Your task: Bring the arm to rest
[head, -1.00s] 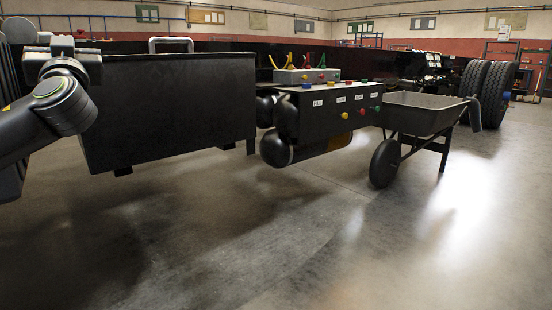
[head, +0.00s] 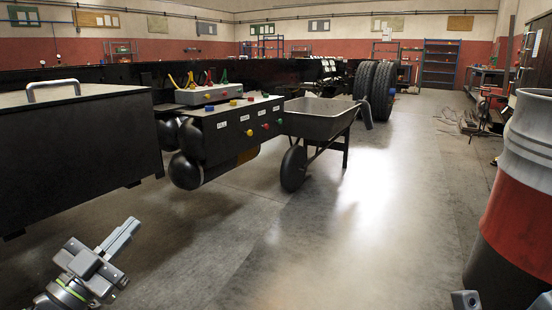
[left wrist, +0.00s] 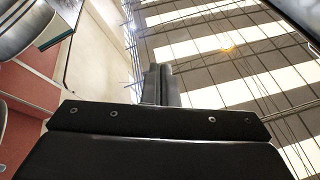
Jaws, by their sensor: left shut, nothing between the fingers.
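My left gripper (head: 128,231) shows at the lower left of the head view, in front of the black box. Its fingers are together, with nothing between them, and point up and to the right over open floor. In the left wrist view its closed fingers (left wrist: 160,84) stand in the middle, against the ceiling and wall. Small grey parts at the bottom right edge of the head view look like part of my right arm. They are mostly cut off, so the right jaws cannot be judged.
The black box (head: 75,150) with a handle stands at the left. A panel (head: 240,130) with coloured knobs and a wheelbarrow (head: 322,118) stand beside the truck chassis. A red and grey drum (head: 518,205) stands close at the right. The middle floor is clear.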

